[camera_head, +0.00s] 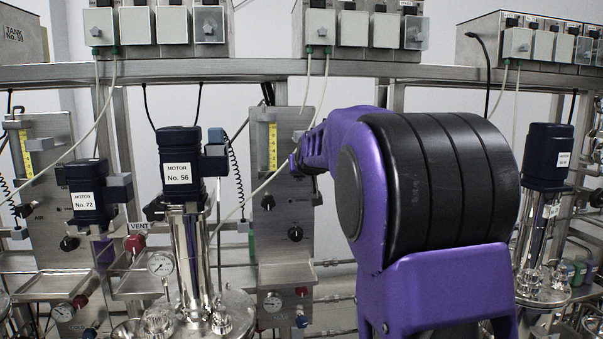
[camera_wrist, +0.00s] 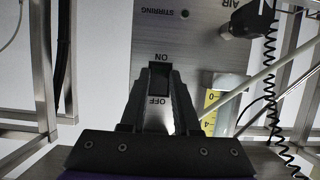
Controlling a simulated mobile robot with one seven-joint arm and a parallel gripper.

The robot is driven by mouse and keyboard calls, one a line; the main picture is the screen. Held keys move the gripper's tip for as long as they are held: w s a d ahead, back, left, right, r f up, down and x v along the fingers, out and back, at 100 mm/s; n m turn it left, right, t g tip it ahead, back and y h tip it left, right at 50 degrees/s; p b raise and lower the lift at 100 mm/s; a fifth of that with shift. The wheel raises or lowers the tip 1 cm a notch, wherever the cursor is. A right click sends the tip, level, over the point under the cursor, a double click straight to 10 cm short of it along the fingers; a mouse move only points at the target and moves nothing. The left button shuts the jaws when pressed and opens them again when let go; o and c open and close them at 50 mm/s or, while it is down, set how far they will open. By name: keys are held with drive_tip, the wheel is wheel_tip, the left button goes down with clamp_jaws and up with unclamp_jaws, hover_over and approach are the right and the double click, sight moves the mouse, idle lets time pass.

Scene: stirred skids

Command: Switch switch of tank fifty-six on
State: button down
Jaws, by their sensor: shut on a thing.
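In the wrist view, a black rocker switch (camera_wrist: 159,78) sits on a grey metal panel (camera_wrist: 190,45) under the word STIRRING. The lettering appears upside down, with ON above the switch and OFF below it in the picture. My gripper (camera_wrist: 159,88) is shut on the switch, with its dark fingers at the two sides. They hide part of it, and I cannot tell which way it is set. In the head view, the panel (camera_head: 284,133) stands right of a dark motor labelled No. 56 (camera_head: 181,165). My purple arm covers the panel's right side, and the switch is hidden there.
A black knob (camera_wrist: 238,24) marked AIR and a coiled black cable (camera_wrist: 271,75) are near the gripper. A yellow scale (camera_head: 272,147) is on the panel. Motor No. 72 (camera_head: 86,195) stands left. Grey boxes (camera_head: 340,27) line the top rail.

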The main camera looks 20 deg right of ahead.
drive_tip(key=shift+f+t+h+b, duration=0.15)
drive_tip(key=shift+t+b, duration=0.5)
drive_tip(key=shift+b, duration=0.75)
drive_tip(key=shift+f+t+h+b, duration=0.15)
drive_tip(key=shift+t+b, duration=0.5)
drive_tip(key=shift+b, duration=0.75)
drive_tip(key=shift+r, duration=0.1)
drive_tip(key=c, duration=0.6)
unclamp_jaws()
drive_tip(key=shift+c, duration=0.2)
drive_tip(key=shift+s, duration=0.15)
